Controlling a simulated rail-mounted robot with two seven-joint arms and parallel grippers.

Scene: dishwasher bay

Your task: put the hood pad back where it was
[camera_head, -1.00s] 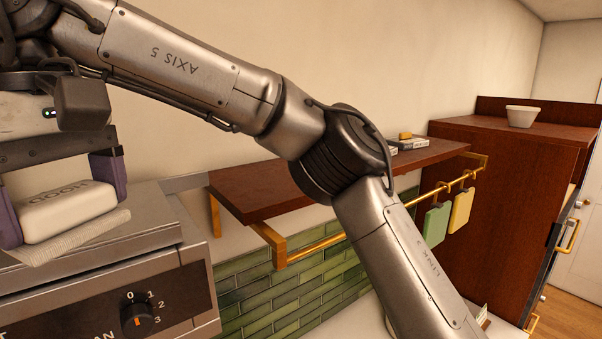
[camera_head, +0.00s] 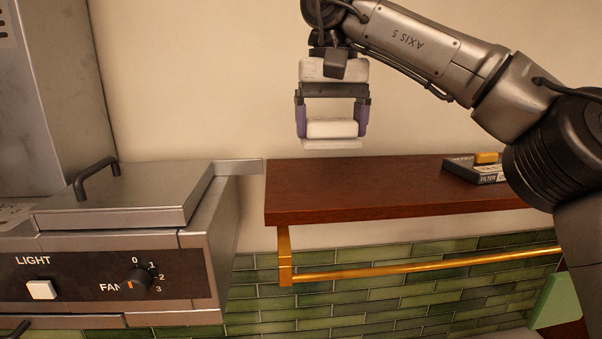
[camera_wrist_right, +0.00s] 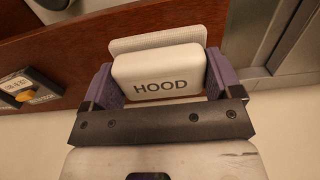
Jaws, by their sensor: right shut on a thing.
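My right gripper (camera_head: 333,115) is shut on the hood pad (camera_head: 331,129), a white rounded block with a thin ribbed layer under it. The right wrist view shows the pad (camera_wrist_right: 158,78) with the word HOOD on it, between the purple fingers of the gripper (camera_wrist_right: 160,85). The pad hangs in front of the plain wall, just above the left part of the dark red wooden shelf (camera_head: 350,198) in the picture. It looks apart from the shelf; the exact height is hard to tell. My left gripper is not in view.
The steel cooker hood (camera_head: 130,200), with a handle on top and a LIGHT and FAN panel, stands left of the shelf. A FILTER box (camera_head: 478,172) with a yellow piece sits on the shelf's right part. A brass rail (camera_head: 420,267) runs below. The shelf's left half is bare.

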